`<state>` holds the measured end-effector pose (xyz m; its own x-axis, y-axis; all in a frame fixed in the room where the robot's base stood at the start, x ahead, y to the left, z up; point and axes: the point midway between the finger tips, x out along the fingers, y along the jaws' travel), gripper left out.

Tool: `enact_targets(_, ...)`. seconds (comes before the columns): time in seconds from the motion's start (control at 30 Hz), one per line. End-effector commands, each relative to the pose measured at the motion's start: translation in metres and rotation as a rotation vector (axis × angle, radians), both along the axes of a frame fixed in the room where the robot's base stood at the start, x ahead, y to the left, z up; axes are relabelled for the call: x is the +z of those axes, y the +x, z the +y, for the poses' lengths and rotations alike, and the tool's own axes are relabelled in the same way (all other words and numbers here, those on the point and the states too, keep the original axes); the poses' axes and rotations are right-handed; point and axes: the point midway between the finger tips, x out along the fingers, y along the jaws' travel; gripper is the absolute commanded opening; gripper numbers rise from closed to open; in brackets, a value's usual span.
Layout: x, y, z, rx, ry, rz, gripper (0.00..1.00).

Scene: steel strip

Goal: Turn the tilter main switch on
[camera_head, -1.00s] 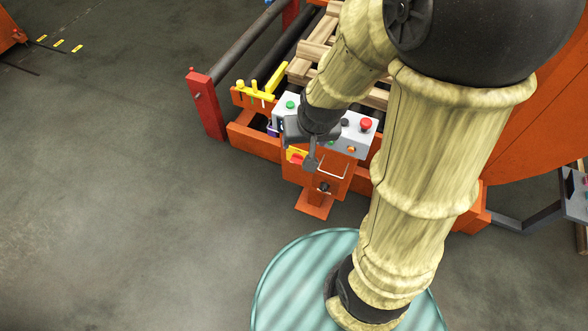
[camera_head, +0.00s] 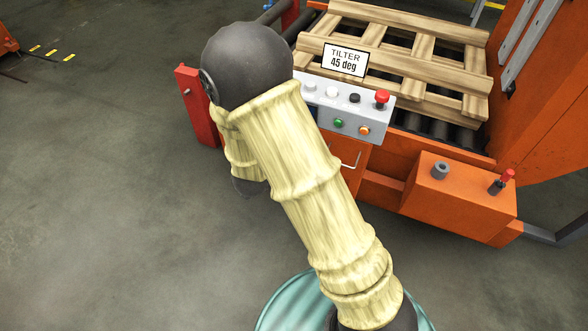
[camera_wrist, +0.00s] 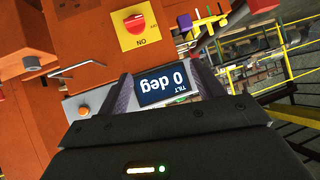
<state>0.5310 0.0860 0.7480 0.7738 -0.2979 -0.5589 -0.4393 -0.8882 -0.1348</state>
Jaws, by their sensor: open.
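The main switch (camera_wrist: 135,22), a red knob on a yellow plate with upside-down ON lettering, shows at the top of the wrist view on an orange panel. In the head view my arm hides it. My gripper (camera_wrist: 162,76) is open, with its two fingers apart and nothing held. The switch lies beyond the fingertips, up and left of the gap in the picture, and is not touched. A dark display (camera_wrist: 170,86) reading TILT 0 deg, upside down, shows between the fingers. My gripper is hidden in the head view.
The grey button box (camera_head: 345,108) has several buttons, including a red mushroom button (camera_head: 382,98). A metal handle (camera_head: 349,160) sticks out below it. A red post (camera_head: 199,105) stands left of my arm. An orange box (camera_head: 460,200) is at right. Open floor lies at left.

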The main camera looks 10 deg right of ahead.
Motion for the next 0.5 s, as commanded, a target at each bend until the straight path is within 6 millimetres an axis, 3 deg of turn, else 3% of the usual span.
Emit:
enact_targets(0.03, -0.032, 0.000, 0.002, -0.016, -0.026, -0.024, 0.67)
enact_targets(0.27, -0.095, -0.001, 0.004, -0.106, -0.160, -0.176, 0.67)
enact_targets(0.5, -0.151, -0.015, 0.010, -0.173, -0.323, -0.344, 0.67)
